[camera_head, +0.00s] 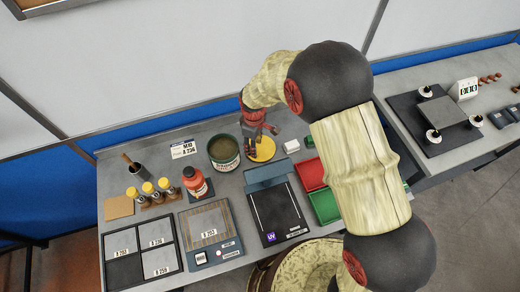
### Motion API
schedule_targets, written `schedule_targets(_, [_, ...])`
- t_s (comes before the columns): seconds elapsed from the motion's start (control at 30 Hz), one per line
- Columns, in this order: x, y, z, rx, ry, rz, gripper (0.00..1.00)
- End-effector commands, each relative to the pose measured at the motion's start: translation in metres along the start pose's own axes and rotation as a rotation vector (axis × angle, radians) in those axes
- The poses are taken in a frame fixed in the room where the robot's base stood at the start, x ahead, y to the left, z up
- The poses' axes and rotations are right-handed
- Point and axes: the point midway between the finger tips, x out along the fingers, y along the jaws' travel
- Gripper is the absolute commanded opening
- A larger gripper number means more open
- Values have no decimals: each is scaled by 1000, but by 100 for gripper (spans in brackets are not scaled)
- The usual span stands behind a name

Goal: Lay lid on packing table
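A round yellow disc (263,150), which looks like the lid, lies flat on the grey table (300,130) at the back middle. My gripper (260,142) is over the disc, its dark fingers spread apart and hiding part of it. I see nothing between the fingers, and whether they touch the disc is not clear. A dark green tub (223,154) with an open top and brownish contents stands just left of the disc. Which surface is called the packing table is not marked in view.
Red (310,174) and green (325,206) trays are partly behind my arm. A red bottle (195,182), yellow-capped vials (148,189) and a dark flat device (276,212) stand in front. A second bench (455,150) is at right.

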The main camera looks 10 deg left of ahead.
Motion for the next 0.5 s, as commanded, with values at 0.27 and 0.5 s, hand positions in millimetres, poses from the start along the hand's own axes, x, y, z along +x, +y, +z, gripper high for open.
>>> schedule_targets(0.27, [29,-1,2,0,-2,-2,39])
schedule_targets(0.5, [55,-1,2,0,0,0,39])
